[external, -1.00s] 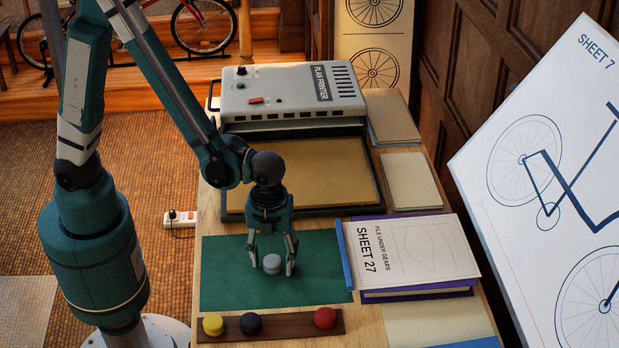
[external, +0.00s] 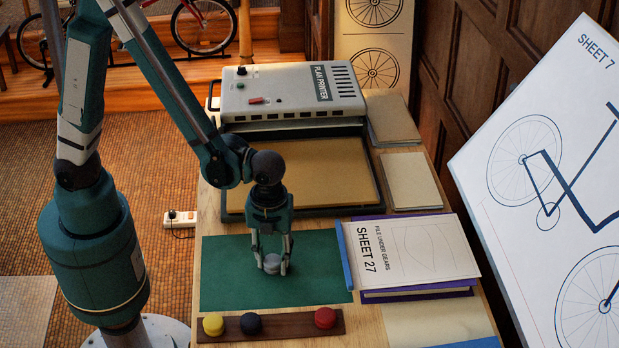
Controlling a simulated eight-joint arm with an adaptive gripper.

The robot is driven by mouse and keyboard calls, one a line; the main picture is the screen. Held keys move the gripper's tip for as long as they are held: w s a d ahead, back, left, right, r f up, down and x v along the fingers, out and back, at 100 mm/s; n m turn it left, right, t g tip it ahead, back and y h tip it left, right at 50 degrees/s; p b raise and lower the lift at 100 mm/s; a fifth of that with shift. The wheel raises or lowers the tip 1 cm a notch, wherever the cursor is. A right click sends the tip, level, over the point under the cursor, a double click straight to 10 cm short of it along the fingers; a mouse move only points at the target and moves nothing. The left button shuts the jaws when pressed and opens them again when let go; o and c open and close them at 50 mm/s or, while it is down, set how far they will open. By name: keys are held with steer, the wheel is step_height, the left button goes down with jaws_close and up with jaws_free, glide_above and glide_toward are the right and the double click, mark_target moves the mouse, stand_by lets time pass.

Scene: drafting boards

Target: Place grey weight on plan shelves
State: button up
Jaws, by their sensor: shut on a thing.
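The grey weight (external: 271,261) is a small round piece on the green mat (external: 225,283). My gripper (external: 271,268) points down over the mat, its two fingers shut on the weight from either side. The weight appears to be at mat level; I cannot tell whether it still touches the mat. No shelves are labelled as plan shelves; a dark-framed tray unit (external: 378,190) with a tan surface stands below the plan printer (external: 290,92), and I cannot tell whether it is the plan shelves.
A wooden strip (external: 287,326) with yellow (external: 213,324), dark blue (external: 251,324) and red (external: 325,318) weights lies in front of the mat. The Sheet 27 stack (external: 430,255) lies right of it. A large drawing board (external: 560,150) leans at right.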

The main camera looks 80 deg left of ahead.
mark_target(279, 256)
step_height(279, 256, up, 10)
steer(key=p, duration=0.2)
steer(key=shift+p, duration=0.3)
stand_by(0.3)
steer(key=shift+w, duration=0.1)
stand_by(0.7)
steer(key=w+a+f+n+p, duration=0.2)
steer(key=w+a+n+p, duration=0.9)
steer(key=w+a+n, duration=0.5)
steer(key=shift+w+a+n, duration=0.25)
steer(key=shift+w+n, duration=1.55)
steer(key=shift+n, duration=0.5)
